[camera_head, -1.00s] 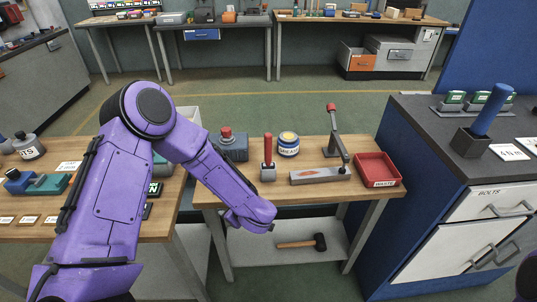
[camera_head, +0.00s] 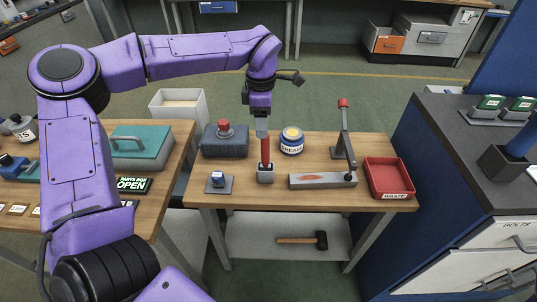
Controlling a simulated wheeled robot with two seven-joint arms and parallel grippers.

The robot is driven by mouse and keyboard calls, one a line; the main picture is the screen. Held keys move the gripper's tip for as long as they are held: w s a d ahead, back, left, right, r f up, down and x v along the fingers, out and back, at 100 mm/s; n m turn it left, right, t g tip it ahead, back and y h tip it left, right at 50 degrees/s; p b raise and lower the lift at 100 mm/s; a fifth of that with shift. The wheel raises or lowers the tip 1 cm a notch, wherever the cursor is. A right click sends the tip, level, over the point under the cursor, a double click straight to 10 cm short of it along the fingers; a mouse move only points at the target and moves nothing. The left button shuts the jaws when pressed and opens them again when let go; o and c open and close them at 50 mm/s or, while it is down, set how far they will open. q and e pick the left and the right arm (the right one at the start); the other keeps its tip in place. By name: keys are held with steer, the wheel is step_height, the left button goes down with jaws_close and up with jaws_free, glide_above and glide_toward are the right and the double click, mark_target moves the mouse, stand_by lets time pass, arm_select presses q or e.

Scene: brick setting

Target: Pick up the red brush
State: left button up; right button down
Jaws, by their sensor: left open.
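The red brush (camera_head: 266,148) stands upright, its red handle above a small grey block-like base (camera_head: 265,174) on the wooden workbench (camera_head: 245,205). My left gripper (camera_head: 262,131) points down at the top of the handle, and its grey fingers overlap the handle's upper end in the picture. It is open; I cannot tell whether the fingers touch the handle. My right gripper is not in view.
A blue-grey box with a red knob (camera_head: 225,141) is left of the brush, and a grease tin (camera_head: 291,142) is close on its right. A lever tool (camera_head: 345,135), a flat grey bar (camera_head: 315,181) and a red waste tray (camera_head: 389,180) are further right.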

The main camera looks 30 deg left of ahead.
arm_select(q)
steer(key=p, duration=0.2)
glide_above(265, 158)
steer(key=w, duration=0.1)
steer(key=f, duration=0.5)
steer(key=shift+a+f, duration=0.1)
steer(key=shift+a, duration=0.25)
steer(key=shift+f, duration=0.35)
jaws_close()
